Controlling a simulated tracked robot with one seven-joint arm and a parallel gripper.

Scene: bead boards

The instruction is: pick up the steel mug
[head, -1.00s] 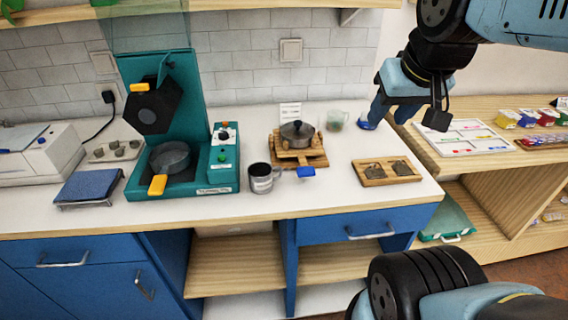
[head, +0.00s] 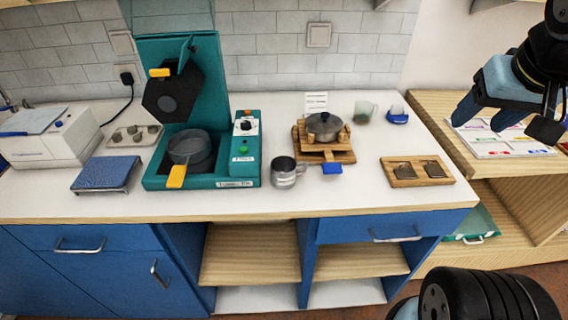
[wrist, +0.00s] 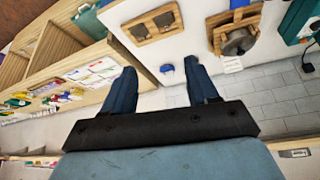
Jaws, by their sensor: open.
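My gripper (head: 458,122) is at the upper right of the head view, well to the right of the mug, above the wooden shelf unit. In the wrist view my gripper (wrist: 160,80) has its two blue fingers spread apart with nothing between them. The mug does not show in the wrist view.
The teal press (head: 222,150) with a yellow-handled pan stands left of the mug. The pot stand (head: 345,157), with a blue-tipped handle, is close on the right. A wooden tray (head: 436,180) lies farther right. A clear cup (head: 365,112) stands behind. Bare counter lies before the mug.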

